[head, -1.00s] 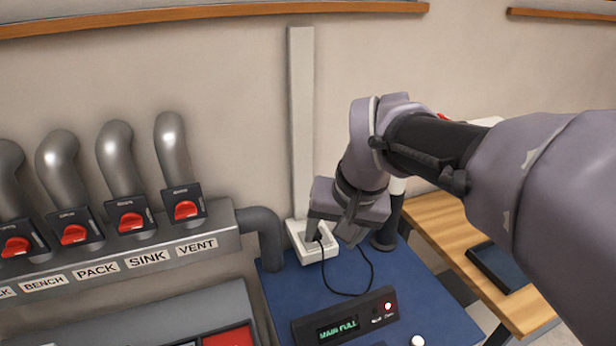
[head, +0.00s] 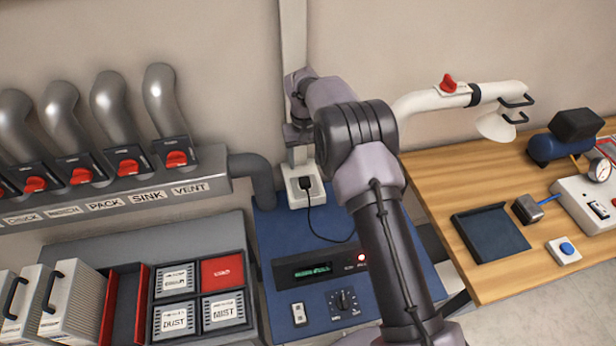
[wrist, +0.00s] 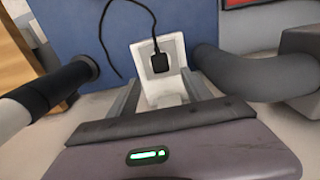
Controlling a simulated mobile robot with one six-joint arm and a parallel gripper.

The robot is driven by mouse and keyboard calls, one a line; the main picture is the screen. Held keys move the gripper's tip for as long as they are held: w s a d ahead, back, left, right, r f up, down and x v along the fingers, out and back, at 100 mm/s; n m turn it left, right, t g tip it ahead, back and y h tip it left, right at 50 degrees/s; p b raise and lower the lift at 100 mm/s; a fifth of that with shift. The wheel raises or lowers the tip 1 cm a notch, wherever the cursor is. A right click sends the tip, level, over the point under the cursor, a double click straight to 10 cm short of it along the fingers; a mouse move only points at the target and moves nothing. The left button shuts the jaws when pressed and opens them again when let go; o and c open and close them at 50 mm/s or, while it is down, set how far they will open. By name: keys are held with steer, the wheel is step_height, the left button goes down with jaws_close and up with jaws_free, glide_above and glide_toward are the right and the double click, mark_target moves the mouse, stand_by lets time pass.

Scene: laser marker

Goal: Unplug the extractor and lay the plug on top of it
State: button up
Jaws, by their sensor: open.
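The extractor is a blue box (head: 277,229) with a dark display panel, below the wall trunking in the head view; its blue face also shows in the wrist view (wrist: 190,22). The black plug (head: 305,183) sits in a white socket (head: 291,195) at the extractor's back edge, its cord curving down over the blue top. In the wrist view the plug (wrist: 160,62) is seated in the socket, ahead of my fingers. My gripper (wrist: 162,90) is open and empty, apart from the plug; in the head view my gripper (head: 299,150) is just above the socket, partly hidden by my arm.
A grey duct (head: 255,175) bends down left of the socket. A white pipe (head: 420,103) with a red lever stands to the right. Filter cartridges (head: 175,315) lie at lower left. A wooden bench (head: 465,165) on the right holds several items.

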mark_target(305, 181)
step_height(305, 181, down, 9)
steer(key=b, duration=0.6)
stand_by(1.1)
jaws_close()
steer(key=shift+r, duration=0.1)
steer(key=shift+r+p, duration=2.05)
steer(key=shift+r, duration=0.9)
